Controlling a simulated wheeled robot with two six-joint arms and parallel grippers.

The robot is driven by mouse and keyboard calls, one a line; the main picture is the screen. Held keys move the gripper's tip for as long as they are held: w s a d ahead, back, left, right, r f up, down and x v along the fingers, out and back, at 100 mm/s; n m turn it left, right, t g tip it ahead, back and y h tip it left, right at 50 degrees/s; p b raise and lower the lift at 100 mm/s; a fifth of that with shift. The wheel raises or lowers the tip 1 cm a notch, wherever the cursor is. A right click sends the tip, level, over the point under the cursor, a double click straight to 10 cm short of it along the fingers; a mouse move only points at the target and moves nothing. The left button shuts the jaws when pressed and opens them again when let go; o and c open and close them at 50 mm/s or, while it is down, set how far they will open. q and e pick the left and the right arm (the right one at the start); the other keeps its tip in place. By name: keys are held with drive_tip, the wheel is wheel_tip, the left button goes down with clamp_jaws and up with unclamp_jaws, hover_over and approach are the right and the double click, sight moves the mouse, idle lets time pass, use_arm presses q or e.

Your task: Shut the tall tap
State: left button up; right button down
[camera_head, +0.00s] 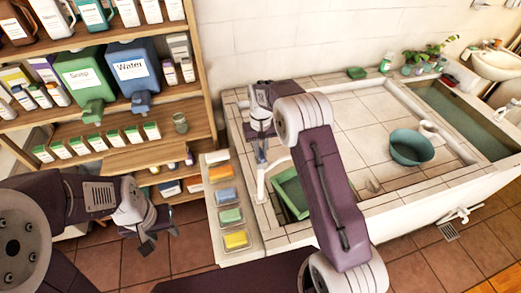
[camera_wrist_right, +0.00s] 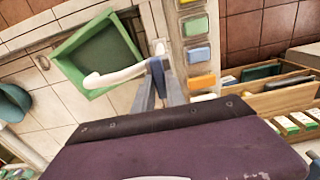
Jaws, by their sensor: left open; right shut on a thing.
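The tall tap (camera_head: 263,183) is white and stands at the left edge of the tiled washbasin, its spout reaching over a green basin (camera_head: 291,195). In the right wrist view its white spout (camera_wrist_right: 115,76) crosses above the green basin (camera_wrist_right: 82,50). My right gripper (camera_head: 261,155) is at the top of the tap, shut on its small blue handle (camera_wrist_right: 156,66). The fingers partly hide the handle, so its exact turn cannot be told. My left gripper (camera_head: 158,236) is open and empty, low at the left, well apart from the tap.
A ledge (camera_head: 217,206) with coloured sponges lies just left of the tap. Wooden shelves (camera_head: 110,116) with bottles and boxes stand at the back left. A teal bowl (camera_head: 411,147) sits on the tiles at the right. My right arm crosses the washbasin's front.

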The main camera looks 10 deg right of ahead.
sight(261, 153)
drive_tip(key=shift+s, duration=0.1)
drive_tip(key=c, duration=1.4)
unclamp_jaws()
drive_tip(key=shift+r, duration=0.25)
wheel_tip(261, 153, up, 9)
drive_tip(key=shift+f+b, duration=0.2)
drive_tip(key=shift+b, duration=0.6)
